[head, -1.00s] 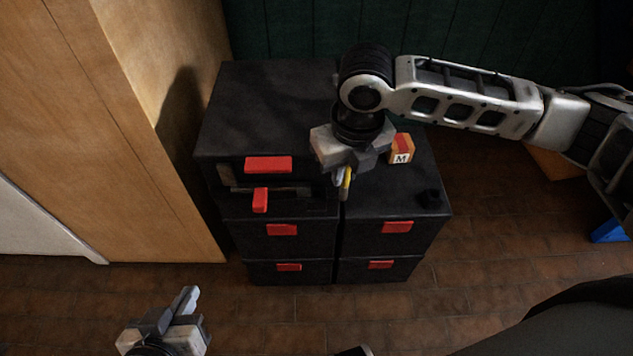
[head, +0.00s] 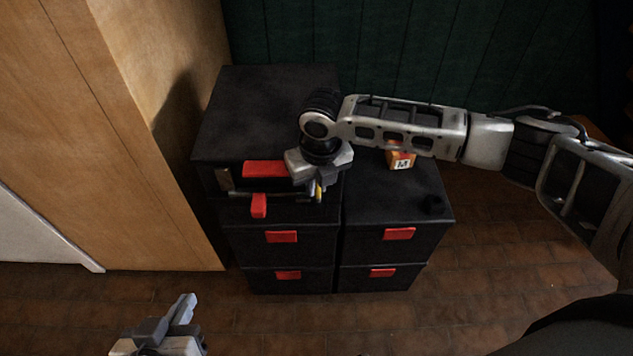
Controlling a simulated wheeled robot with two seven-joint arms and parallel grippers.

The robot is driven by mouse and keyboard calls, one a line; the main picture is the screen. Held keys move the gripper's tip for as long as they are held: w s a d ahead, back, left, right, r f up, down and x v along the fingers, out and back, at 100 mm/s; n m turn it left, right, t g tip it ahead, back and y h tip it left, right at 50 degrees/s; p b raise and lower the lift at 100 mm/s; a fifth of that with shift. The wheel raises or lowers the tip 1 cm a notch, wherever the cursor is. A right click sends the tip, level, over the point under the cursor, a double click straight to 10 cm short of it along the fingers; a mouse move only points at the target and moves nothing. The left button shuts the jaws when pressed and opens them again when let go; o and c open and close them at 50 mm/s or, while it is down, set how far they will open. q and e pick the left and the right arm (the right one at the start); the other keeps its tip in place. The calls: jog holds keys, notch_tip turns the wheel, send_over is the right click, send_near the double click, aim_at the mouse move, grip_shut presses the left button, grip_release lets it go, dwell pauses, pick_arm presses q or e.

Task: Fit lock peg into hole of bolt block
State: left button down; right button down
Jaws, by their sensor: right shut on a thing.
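My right gripper (head: 318,192) points down at the front of the black cabinet (head: 265,110), at the right end of a sliding bolt. It is shut on a small yellow piece (head: 320,188), which looks like the lock peg; the gripper hides most of it. The bolt has a grey bar (head: 285,194) and a red handle (head: 259,206) hanging down. The bolt block and its hole cannot be made out; the gripper may cover them. My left gripper (head: 183,312) is low at the left, away from the cabinet, and its opening is unclear.
A small orange box marked M (head: 401,160) stands on the lower right cabinet top (head: 390,190), partly behind my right arm. A small black knob (head: 433,204) is near that top's right corner. Red drawer handles (head: 398,234) stick out in front. A wooden panel (head: 130,130) stands at left.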

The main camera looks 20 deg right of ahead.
aim_at(319, 204)
jog(key=c, duration=1.4)
grip_release()
jog(key=shift+c, duration=0.2)
jog(key=shift+r, duration=0.1)
notch_tip(319, 204, up, 12)
jog(key=s+f+p, duration=0.1)
jog(key=p, duration=0.1)
jog(key=s+a+f+m+t+y, duration=0.1)
jog(key=s+a+f+m+y, duration=0.25)
jog(key=a+m, duration=0.35)
jog(key=s+a+f+m+t+y, duration=0.2)
jog(key=s+a+f+m+y, duration=0.15)
jog(key=a+m, duration=0.3)
pick_arm(q)
jog(key=shift+r, duration=0.4)
pick_arm(e)
jog(key=s+d+f+m+t+h, duration=0.1)
jog(key=s+d+f+m+t, duration=0.1)
jog(key=d+m, duration=0.4)
jog(key=s+d+f+m+t+h, duration=0.2)
jog(key=s+d+m+t, duration=0.2)
jog(key=m, duration=1.2)
jog(key=s+d, duration=0.3)
jog(key=shift+d+t, duration=0.15)
jog(key=shift+t, duration=0.25)
